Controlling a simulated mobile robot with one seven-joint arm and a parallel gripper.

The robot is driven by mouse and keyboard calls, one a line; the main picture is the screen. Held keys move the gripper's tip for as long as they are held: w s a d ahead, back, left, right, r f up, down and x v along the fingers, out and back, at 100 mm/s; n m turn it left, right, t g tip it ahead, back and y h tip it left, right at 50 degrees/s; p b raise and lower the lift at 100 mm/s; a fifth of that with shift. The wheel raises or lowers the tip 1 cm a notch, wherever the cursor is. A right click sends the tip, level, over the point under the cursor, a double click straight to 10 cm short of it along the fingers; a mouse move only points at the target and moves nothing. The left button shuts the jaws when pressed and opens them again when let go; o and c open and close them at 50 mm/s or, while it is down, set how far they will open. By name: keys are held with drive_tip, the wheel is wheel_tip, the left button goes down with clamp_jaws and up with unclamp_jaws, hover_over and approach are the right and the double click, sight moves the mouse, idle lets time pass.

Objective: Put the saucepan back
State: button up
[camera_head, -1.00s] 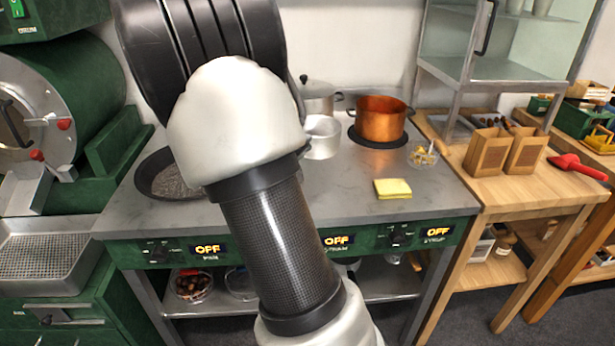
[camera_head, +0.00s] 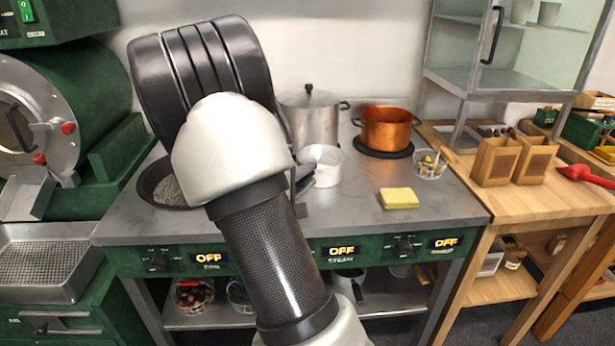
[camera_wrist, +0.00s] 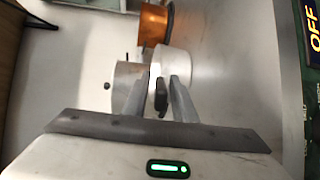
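The saucepan (camera_head: 324,163) is a small pale metal pot on the steel stove top, in front of the tall lidded pot. Its black handle (camera_wrist: 160,97) points toward my gripper in the wrist view, where the saucepan's side (camera_wrist: 176,63) also shows. My gripper (camera_wrist: 159,95) has its two fingers apart, one on each side of the handle. I see small gaps, and no clear grip. In the head view my arm hides most of the gripper.
A tall lidded pot (camera_head: 311,118) stands right behind the saucepan. A copper pot (camera_head: 386,130) sits on the back right burner. A dark pan (camera_head: 163,187) lies at left. A yellow sponge (camera_head: 399,198) and a small glass bowl (camera_head: 429,165) are at right. The front middle counter is clear.

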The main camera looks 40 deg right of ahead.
drive_tip(key=shift+r, duration=0.1)
drive_tip(key=shift+s+a+r, duration=0.1)
drive_tip(key=shift+a, duration=0.15)
drive_tip(key=p+v, duration=0.4)
drive_tip(key=v, duration=0.7)
drive_tip(key=w+a+r+m+t+y, duration=0.25)
drive_tip(key=w+a+t+y, duration=0.25)
drive_tip(key=w+a+y, duration=0.35)
drive_tip(key=s+a+r+y, duration=0.5)
drive_tip(key=a+r+y, duration=0.15)
drive_tip(key=a, duration=0.45)
drive_tip(key=s+d+m+g, duration=0.1)
drive_tip(key=s+g, duration=0.5)
drive_tip(key=s, duration=1.5)
drive_tip(key=shift+s+r+m, duration=0.3)
drive_tip(key=shift+r+m, duration=0.1)
drive_tip(key=shift+m, duration=0.45)
